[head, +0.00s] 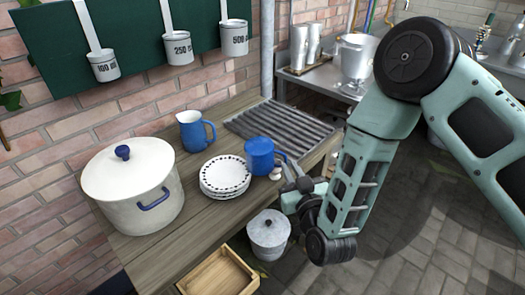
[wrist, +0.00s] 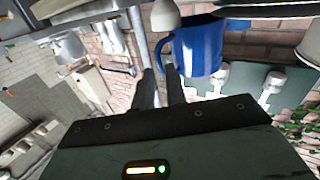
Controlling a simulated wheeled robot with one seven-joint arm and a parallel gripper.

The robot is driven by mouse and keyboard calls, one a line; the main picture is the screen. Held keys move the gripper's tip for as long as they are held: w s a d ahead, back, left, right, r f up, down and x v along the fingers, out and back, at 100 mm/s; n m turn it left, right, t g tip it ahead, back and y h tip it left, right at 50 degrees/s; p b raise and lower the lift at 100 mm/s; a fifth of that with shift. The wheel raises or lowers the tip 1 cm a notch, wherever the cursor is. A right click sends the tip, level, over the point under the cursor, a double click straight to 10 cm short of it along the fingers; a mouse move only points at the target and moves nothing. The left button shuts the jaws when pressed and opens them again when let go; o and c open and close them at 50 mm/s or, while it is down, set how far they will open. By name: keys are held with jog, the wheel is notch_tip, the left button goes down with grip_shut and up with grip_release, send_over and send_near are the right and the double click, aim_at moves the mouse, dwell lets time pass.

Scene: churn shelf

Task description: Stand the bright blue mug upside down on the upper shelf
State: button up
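The bright blue mug (head: 260,155) stands upright on the wooden shelf top (head: 190,238), beside a stack of plates, with its handle to the right. In the wrist view, which is upside down, the mug (wrist: 200,48) is close ahead and its handle reaches toward the fingertips. My gripper (wrist: 160,72) has its two fingers apart, with a gap between them. In the head view my gripper (head: 287,183) is low at the shelf's front edge, just right of the mug. The frames do not show whether the fingers touch the handle. No higher shelf is clear in view.
Patterned plates (head: 225,176), a blue jug (head: 195,130) and a large lidded white pot (head: 135,185) share the top. A ribbed grey rack (head: 278,128) is empty. A wooden crate (head: 222,274) and lidded grey pot (head: 268,232) sit lower.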

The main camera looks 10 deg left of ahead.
aim_at(286, 161)
jog(key=shift+p+x, duration=0.65)
jog(key=shift+x, duration=1.75)
jog(key=shift+f, duration=0.1)
grip_shut()
